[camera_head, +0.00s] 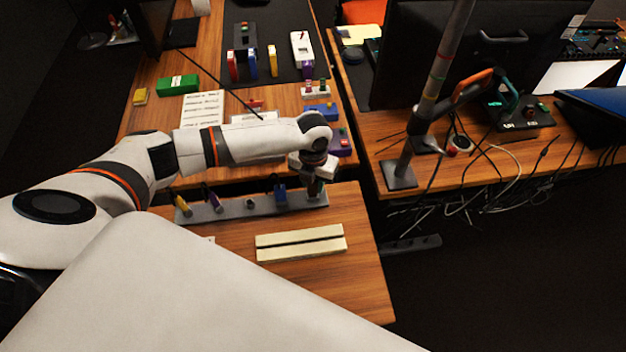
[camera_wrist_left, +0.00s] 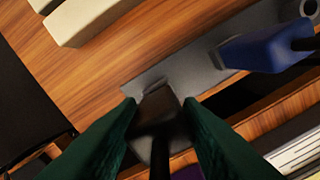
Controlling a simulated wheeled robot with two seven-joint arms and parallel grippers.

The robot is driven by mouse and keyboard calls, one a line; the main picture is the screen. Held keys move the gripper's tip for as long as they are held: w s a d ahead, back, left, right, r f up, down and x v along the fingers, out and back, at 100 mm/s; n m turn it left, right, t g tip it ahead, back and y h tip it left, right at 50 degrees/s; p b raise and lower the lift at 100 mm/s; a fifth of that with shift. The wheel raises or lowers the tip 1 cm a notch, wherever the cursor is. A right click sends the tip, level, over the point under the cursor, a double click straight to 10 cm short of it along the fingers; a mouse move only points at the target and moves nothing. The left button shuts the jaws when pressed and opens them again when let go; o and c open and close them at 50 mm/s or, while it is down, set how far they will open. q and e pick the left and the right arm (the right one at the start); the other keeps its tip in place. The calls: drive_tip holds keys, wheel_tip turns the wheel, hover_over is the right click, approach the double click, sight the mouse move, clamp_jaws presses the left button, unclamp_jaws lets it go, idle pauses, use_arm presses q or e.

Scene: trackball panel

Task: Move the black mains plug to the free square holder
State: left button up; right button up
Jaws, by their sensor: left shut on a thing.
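A long grey rail (camera_head: 235,208) lies on the near wooden table and carries several upright items. My left gripper (camera_head: 313,190) points down at its right end. In the left wrist view its dark green fingers (camera_wrist_left: 160,112) are shut on the black mains plug (camera_wrist_left: 158,122), whose cord runs back between them. The plug is over or in the end of the grey rail (camera_wrist_left: 170,75); I cannot tell whether it is seated. A small grey holder (camera_head: 250,203) left of the blue item looks empty; its shape is too small to tell. My right gripper is not in view.
A blue item (camera_head: 280,194) stands on the rail close to my gripper. Purple (camera_head: 214,202) and yellow (camera_head: 183,205) items stand further left. A cream grooved block (camera_head: 300,243) lies in front. The table right of the block is clear.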

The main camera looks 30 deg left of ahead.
use_arm(q)
drive_tip(key=shift+f+b, duration=0.5)
drive_tip(key=shift+f, duration=0.3)
drive_tip(key=o, duration=1)
drive_tip(key=shift+c, duration=0.2)
drive_tip(key=shift+r, duration=0.1)
wheel_tip(320, 180, up, 12)
drive_tip(key=shift+f+b, duration=0.1)
drive_tip(key=shift+b, duration=0.3)
